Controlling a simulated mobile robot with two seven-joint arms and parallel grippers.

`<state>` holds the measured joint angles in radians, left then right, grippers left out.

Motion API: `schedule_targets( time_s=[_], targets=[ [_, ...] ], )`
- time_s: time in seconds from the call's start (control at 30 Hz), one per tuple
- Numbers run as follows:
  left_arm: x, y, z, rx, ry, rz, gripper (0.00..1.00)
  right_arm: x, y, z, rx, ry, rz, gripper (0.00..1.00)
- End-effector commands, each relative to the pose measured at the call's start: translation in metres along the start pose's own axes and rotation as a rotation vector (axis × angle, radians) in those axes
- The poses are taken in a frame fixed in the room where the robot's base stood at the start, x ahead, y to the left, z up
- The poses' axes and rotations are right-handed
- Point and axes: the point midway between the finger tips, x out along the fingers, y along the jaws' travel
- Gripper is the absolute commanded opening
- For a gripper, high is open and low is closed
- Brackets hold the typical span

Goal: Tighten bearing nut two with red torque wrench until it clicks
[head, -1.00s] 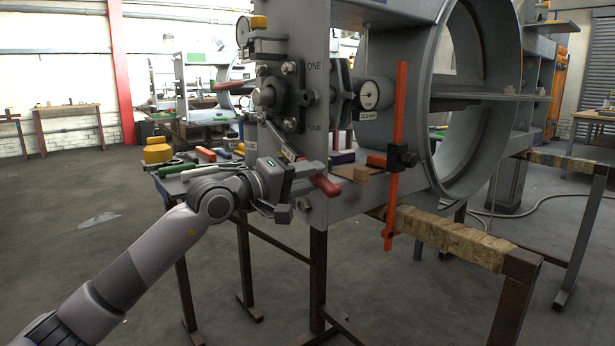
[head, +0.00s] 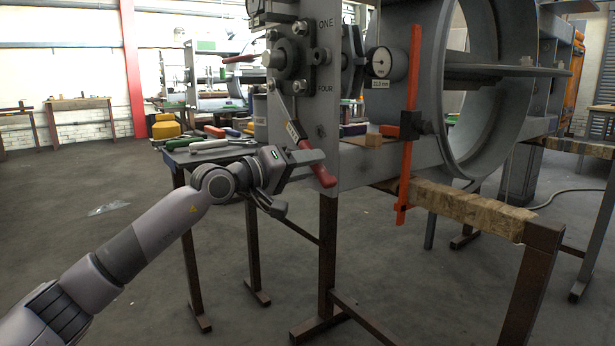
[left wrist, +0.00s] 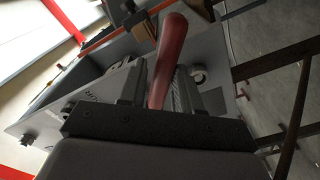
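The red torque wrench (head: 321,174) slants down from the lower part of the bearing block (head: 289,60), its grey shaft carrying a white label. My left gripper (head: 303,170) is at the red handle. In the left wrist view the handle (left wrist: 168,60) lies between the two fingers (left wrist: 160,88), which close on it from both sides. Several nuts show on the block, with the words ONE and FOUR on the plate beside it. I cannot read a label for nut two, and I cannot tell which nut the wrench head sits on. My right gripper is out of view.
A dial gauge (head: 381,62) and an orange upright bar (head: 411,120) stand right of the block. Tools and a yellow container (head: 166,130) lie on the bench at left. A wood-topped trestle (head: 465,209) stands at right. The floor at left is open.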

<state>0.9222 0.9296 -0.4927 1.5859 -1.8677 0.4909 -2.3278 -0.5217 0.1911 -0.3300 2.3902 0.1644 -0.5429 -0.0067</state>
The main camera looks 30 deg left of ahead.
Motion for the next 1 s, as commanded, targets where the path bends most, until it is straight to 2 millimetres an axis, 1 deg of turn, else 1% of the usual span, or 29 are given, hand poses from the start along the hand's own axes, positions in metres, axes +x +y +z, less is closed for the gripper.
schedule_targets(
  time_s=[0.23, 0.5, 0.6, 0.87, 1.0],
  targets=[
    [0.0, 0.002, 0.0, 0.0, 0.0, 0.003, 0.31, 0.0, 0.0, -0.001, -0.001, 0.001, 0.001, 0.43],
    [0.0, -0.025, 0.001, 0.09, 0.001, 0.002, 0.31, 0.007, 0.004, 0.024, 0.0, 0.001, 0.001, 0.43],
    [0.0, -0.029, -0.001, 0.115, 0.001, 0.003, 0.31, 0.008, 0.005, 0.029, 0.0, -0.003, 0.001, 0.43],
    [0.0, -0.03, -0.001, 0.12, 0.001, 0.004, 0.31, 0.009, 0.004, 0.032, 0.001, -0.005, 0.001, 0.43],
    [0.0, -0.037, 0.0, 0.139, -0.001, 0.003, 0.31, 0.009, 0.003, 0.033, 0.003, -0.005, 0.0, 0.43]
  ],
)
